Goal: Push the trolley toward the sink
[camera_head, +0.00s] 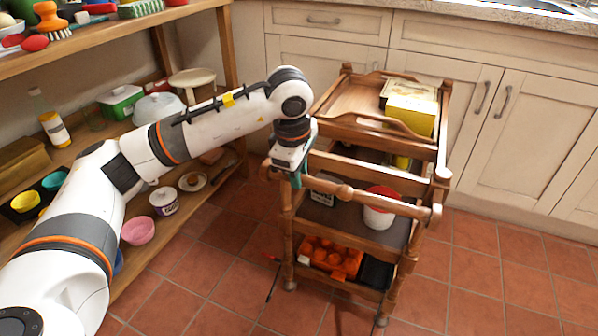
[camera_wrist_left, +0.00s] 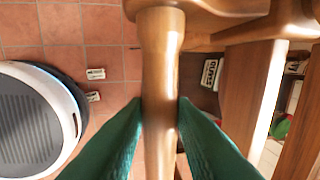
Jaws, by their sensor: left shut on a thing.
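The wooden trolley (camera_head: 423,206) stands on the tiled floor in front of the cabinets, with its handle bar toward me. My left gripper (camera_head: 296,178) is at the left end of the handle bar. In the left wrist view, the green fingers of my left gripper (camera_wrist_left: 160,110) are shut on the turned wooden handle bar (camera_wrist_left: 162,60). The sink (camera_head: 535,5) shows only as a sliver in the countertop at the top right. My right gripper is not in view.
The trolley carries a yellow box (camera_head: 411,103), a white pot with a red lid (camera_head: 381,207) and an orange item (camera_head: 330,256). Cream cabinets (camera_head: 520,140) stand close behind it. Wooden shelves (camera_head: 100,35) with kitchenware are at left. The floor at right (camera_head: 480,275) is clear.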

